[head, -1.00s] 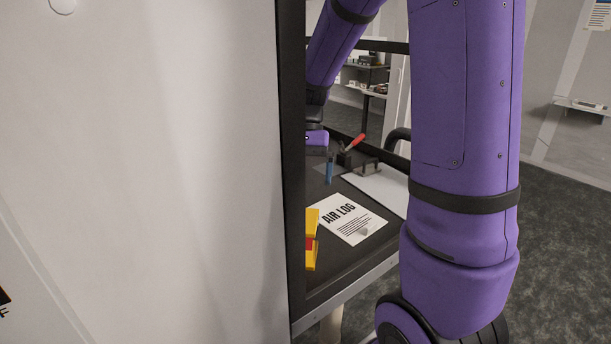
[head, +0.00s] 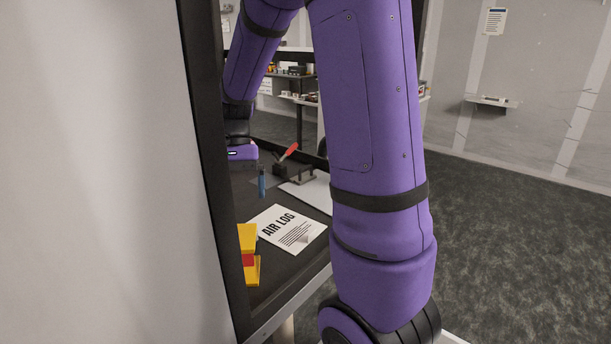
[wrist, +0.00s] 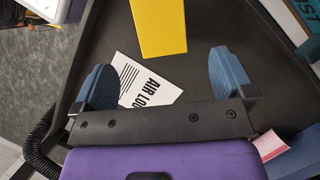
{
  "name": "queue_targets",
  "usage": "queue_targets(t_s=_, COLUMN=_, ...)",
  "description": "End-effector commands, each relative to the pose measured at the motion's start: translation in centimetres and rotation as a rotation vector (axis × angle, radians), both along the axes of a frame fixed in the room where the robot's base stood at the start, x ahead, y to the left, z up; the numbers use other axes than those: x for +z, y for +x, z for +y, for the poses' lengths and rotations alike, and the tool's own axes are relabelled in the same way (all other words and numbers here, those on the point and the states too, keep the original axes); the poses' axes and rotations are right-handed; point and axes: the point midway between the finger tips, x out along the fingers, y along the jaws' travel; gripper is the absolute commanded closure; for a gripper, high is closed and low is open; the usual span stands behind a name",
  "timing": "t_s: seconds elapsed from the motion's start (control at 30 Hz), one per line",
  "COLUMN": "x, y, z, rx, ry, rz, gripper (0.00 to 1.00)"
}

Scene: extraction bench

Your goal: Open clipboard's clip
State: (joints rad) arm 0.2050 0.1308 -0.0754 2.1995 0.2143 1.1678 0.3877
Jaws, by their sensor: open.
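What looks like the clipboard is a white board (head: 313,193) on the dark bench, partly hidden behind my arm in the head view. A dark clip (head: 301,177) sits at its far end; I cannot tell its state. I cannot make out the clipboard in the wrist view. My gripper (wrist: 164,80) is open and empty, its two blue fingers wide apart. In the head view, my gripper (head: 262,182) is above the bench, left of the clipboard and apart from it.
The AIR LOG sheet (head: 290,231) lies nearer; the wrist view also shows it (wrist: 150,92). A yellow block (wrist: 158,25) is beside it. A red-handled device (head: 289,153) stands near the clip. A pale wall panel (head: 90,170) and dark post (head: 212,170) block the left.

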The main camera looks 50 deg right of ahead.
Motion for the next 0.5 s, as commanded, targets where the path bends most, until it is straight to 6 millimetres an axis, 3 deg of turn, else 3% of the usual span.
queue_targets(t_s=0.03, x=0.0, y=0.0, z=0.0, rx=0.0, ry=0.0, rz=0.0, gripper=0.09)
queue_targets(t_s=0.27, x=-0.4, y=1.2, z=-1.8, rx=-0.06, ry=0.004, rz=-0.039, gripper=0.62)
queue_targets(t_s=0.43, x=-1.3, y=3.6, z=-6.1, rx=-0.185, ry=0.001, rz=-0.124, gripper=1.0)
queue_targets(t_s=0.5, x=-1.6, y=4.5, z=-8.2, rx=-0.243, ry=-0.003, rz=-0.164, gripper=1.0)
